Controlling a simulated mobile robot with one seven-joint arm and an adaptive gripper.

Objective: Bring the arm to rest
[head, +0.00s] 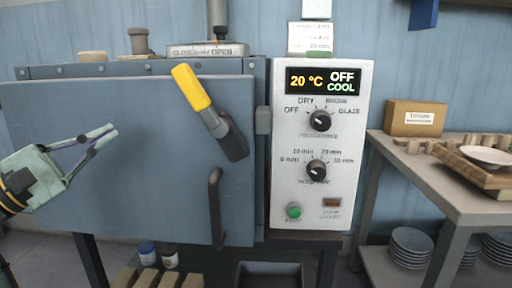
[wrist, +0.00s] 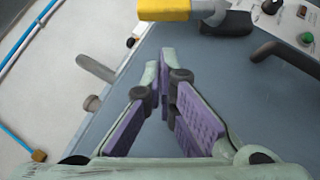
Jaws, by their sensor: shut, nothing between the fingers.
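My gripper (head: 112,133) is at the left in the head view, in front of the left part of the dryer's blue-grey door (head: 130,200). Its fingers point right and it holds nothing. In the wrist view my gripper (wrist: 165,55) shows its purple-padded fingers with the tips together. The yellow-handled lever (head: 193,88) is tilted on the upper right of the door, apart from my gripper. The lever also shows at the top of the wrist view (wrist: 165,9). The dark door handle (head: 215,207) stands below the lever.
The control panel (head: 320,190) right of the door reads 20 °C, OFF and COOL. A side table (head: 460,205) at the right bears a cardboard box (head: 415,118) and a wooden board with a plate (head: 486,156). Stacked plates (head: 410,247) sit on its lower shelf. Jars (head: 147,253) stand below the dryer.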

